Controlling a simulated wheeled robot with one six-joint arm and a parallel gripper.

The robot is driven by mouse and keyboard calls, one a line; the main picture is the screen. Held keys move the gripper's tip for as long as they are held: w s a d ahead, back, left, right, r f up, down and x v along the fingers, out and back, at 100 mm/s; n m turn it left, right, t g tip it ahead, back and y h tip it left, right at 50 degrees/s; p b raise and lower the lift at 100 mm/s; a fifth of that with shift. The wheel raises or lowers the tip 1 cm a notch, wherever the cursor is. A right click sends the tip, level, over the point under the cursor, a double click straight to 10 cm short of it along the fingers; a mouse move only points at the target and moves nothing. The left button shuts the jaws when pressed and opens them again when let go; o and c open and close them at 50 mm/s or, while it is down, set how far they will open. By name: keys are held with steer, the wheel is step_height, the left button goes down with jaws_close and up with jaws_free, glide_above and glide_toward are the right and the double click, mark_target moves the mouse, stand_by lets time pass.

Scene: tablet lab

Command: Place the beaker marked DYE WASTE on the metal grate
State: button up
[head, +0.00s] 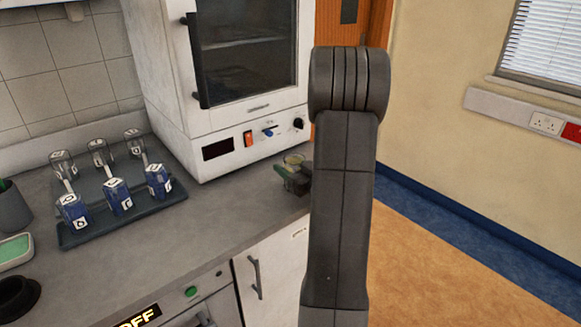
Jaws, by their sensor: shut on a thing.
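A small glass beaker (293,159) with a pale yellowish rim stands out at the counter's right end, in front of the white oven. My gripper (291,175) is shut on the beaker. The gripper and arm hide much of the beaker, and no DYE WASTE marking can be read. I cannot tell whether its base touches the counter. I cannot make out a metal grate for certain; a shelf (240,42) shows dimly behind the dark window of the oven.
The white oven (165,75) stands at the back of the grey counter (165,245), its door seemingly closed. A dark tray (75,240) holds several blue-labelled bottles and glass vessels. A dark cup (12,208), a green-topped dish (14,248) and a black round object (17,297) lie left.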

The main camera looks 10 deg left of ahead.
steer(key=shift+f+b, duration=0.2)
steer(key=shift+b, duration=0.1)
steer(key=o, duration=1.1)
steer(key=shift+r, duration=0.1)
